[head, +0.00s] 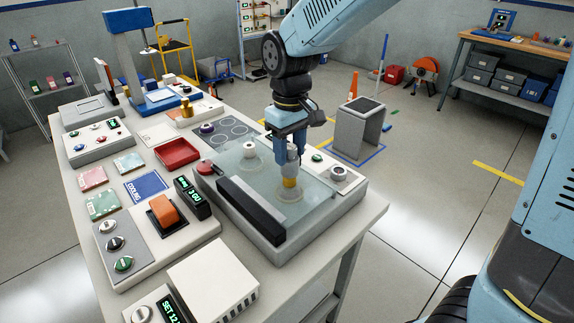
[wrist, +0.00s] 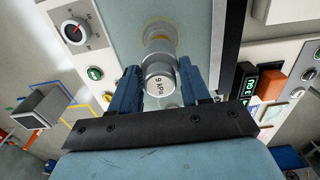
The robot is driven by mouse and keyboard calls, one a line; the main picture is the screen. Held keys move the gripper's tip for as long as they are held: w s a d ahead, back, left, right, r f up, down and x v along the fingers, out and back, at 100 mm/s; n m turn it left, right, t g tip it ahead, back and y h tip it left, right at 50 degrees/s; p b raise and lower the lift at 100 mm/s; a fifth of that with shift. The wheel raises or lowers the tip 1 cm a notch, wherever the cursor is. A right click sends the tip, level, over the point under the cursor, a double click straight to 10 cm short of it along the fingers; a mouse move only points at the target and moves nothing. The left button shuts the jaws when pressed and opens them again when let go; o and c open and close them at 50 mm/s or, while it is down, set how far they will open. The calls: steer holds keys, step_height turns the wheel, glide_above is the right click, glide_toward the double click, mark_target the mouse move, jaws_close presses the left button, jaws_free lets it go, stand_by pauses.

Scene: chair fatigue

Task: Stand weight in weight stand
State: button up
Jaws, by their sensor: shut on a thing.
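My gripper (head: 290,152) is shut on a silver cylindrical weight with kPa lettering on its end face; the weight shows between the fingers in the wrist view (wrist: 159,80). In the head view the fingers partly hide it, and a yellow part (head: 289,182) shows just below them. It is over a round ring mark on a pale glassy plate (head: 232,180); I cannot tell whether it touches. A white-topped cylinder (head: 249,149) stands on another ring of that plate. Behind it is a grey panel with several round marks (head: 232,127), possibly the weight stand, with a dark-topped cylinder (head: 207,129) on it.
A long black bar (head: 250,212) lies along the plate's front side. A red tray (head: 177,153), a console with an orange switch (head: 163,211) and a white box (head: 212,278) crowd the left. A blue press-like frame (head: 130,50) stands at the back. A dial (wrist: 75,31) is beside the plate.

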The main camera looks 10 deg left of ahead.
steer(key=shift+r, duration=0.25)
steer(key=shift+r, duration=0.35)
steer(key=shift+r, duration=1.25)
steer(key=shift+r, duration=2)
